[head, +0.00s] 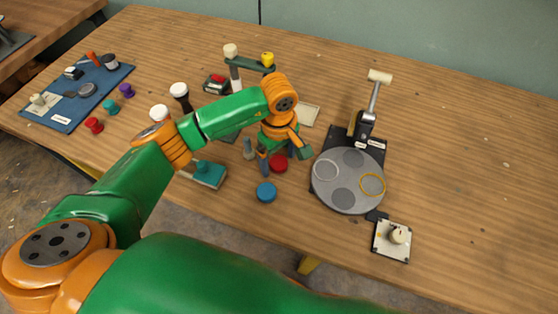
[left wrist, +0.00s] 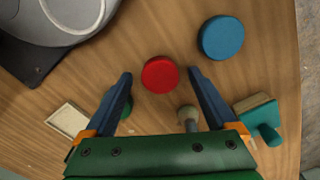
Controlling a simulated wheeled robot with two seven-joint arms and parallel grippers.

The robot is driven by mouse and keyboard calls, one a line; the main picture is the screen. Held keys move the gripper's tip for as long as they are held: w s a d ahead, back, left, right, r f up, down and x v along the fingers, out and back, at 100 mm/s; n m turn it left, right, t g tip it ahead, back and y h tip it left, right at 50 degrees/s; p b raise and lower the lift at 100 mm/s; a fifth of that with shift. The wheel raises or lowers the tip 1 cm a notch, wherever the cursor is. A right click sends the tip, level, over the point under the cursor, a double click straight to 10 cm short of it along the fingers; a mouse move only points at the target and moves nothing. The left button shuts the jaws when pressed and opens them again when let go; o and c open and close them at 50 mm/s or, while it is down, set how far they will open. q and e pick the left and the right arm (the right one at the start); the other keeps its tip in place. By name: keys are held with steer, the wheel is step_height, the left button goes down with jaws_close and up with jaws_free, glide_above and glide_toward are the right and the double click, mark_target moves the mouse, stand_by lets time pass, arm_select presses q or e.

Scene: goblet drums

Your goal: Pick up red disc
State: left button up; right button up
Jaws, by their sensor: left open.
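The red disc (head: 278,164) lies on the wooden table below my left gripper (head: 283,157). In the left wrist view the red disc (left wrist: 160,74) shows whole, between and slightly beyond the two dark fingertips of the left gripper (left wrist: 160,72). The fingers are spread wide, with a gap on each side of the disc. They hold nothing. The height of the fingertips over the table is hard to tell. My right gripper is not in view.
A blue disc (head: 266,192) lies close by, nearer the front edge. A grey round plate (head: 348,180) with a lever stands to the right. A teal-handled block (head: 208,173) is to the left. A blue mat (head: 60,112) with small items lies far left. The table's right side is clear.

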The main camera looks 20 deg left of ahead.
arm_select(q)
steer(key=c, duration=1.4)
steer(key=shift+r, duration=0.1)
